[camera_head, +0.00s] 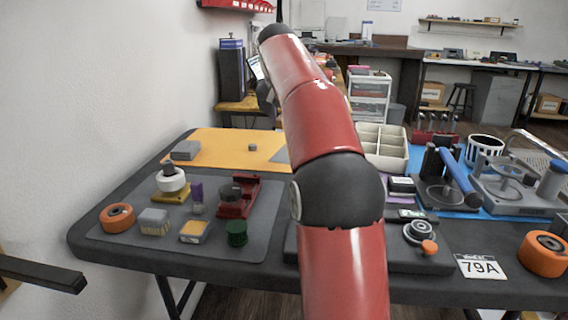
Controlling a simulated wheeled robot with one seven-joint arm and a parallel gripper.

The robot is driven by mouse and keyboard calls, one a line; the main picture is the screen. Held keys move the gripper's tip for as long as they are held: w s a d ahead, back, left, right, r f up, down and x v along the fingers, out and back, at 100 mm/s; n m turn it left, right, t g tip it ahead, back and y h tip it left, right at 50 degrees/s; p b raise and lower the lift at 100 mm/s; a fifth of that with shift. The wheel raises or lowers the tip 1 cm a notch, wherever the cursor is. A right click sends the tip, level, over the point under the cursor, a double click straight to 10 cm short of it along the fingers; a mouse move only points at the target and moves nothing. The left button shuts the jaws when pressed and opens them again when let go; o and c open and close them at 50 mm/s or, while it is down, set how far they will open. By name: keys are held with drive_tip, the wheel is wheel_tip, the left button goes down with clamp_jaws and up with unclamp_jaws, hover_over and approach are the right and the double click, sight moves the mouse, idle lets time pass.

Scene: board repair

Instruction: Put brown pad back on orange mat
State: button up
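The orange mat (218,142) lies flat on the back left of the dark table. A grey block (186,150) sits near its left edge and a small grey piece (253,147) lies near its middle. I cannot make out a clearly brown pad. A small grey block with a tan-yellow top (194,231) lies on the grey mat in front, but I cannot tell whether it is the pad. My red arm crosses the middle of the view and hides the orange mat's right side. My gripper is not visible.
The grey mat (140,245) holds an orange roll (117,217), a red fixture (238,197), a green cylinder (236,233) and other small parts. A cream divided tray (384,147) stands behind my arm. Tools with a blue handle (458,176) crowd the right side.

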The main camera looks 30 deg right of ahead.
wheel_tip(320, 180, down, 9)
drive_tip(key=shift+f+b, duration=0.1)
drive_tip(key=shift+b, duration=1.05)
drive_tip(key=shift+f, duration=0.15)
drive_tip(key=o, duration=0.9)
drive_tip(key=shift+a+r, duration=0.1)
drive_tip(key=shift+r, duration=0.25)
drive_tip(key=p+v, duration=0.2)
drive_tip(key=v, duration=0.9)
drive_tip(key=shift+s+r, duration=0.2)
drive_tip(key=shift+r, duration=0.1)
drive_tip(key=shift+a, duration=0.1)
